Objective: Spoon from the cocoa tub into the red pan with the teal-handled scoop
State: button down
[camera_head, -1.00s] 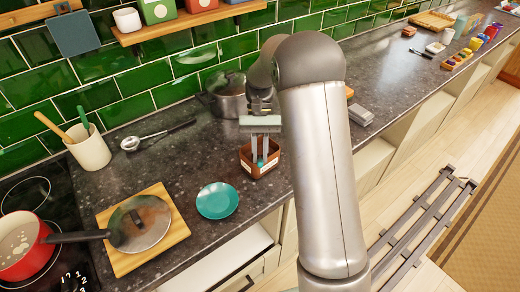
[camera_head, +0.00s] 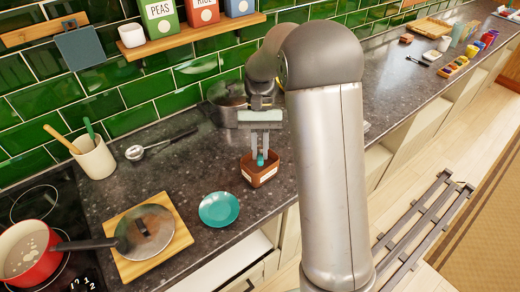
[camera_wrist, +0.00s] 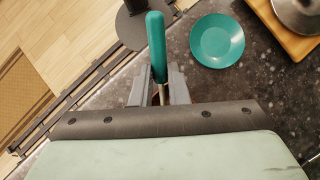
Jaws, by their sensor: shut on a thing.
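My gripper (camera_head: 260,158) is shut on the teal-handled scoop, just above the cocoa tub. The scoop's teal handle (camera_wrist: 156,46) stands out between the fingers in the wrist view; its end also shows in the head view (camera_head: 261,160). The scoop's bowl is hidden. The brown cocoa tub (camera_head: 262,178) with a pale label stands on the counter; the wrist view mostly hides it behind the gripper. The red pan (camera_head: 36,268) sits on the hob at the far left, with pale contents and a dark handle pointing right.
A teal plate (camera_head: 219,209) lies left of the tub. A lid (camera_head: 150,228) rests on a wooden board (camera_head: 182,238) between plate and pan. A grey pot (camera_head: 225,112) stands behind the gripper. A utensil crock (camera_head: 95,160) and a metal ladle (camera_head: 136,152) are farther left.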

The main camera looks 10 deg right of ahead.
aim_at(259, 158)
jog(key=shift+s+a+f+t+h+b, duration=0.15)
jog(key=shift+s+t+b, duration=0.4)
jog(key=shift+b, duration=0.55)
jog(key=shift+s+a+f+t+h+b, duration=0.1)
jog(key=shift+s+f+t+h+b, duration=0.15)
jog(key=shift+t+b, duration=0.7)
jog(key=shift+s+a+f+t+h+b, duration=0.1)
jog(key=shift+s+f+t+b, duration=0.25)
jog(key=shift+b, duration=0.95)
jog(key=shift+s+r+t+b, duration=0.1)
jog(key=shift+s+t+b, duration=0.35)
jog(key=shift+b, duration=0.2)
jog(key=shift+r, duration=0.1)
jog(key=shift+a, duration=0.15)
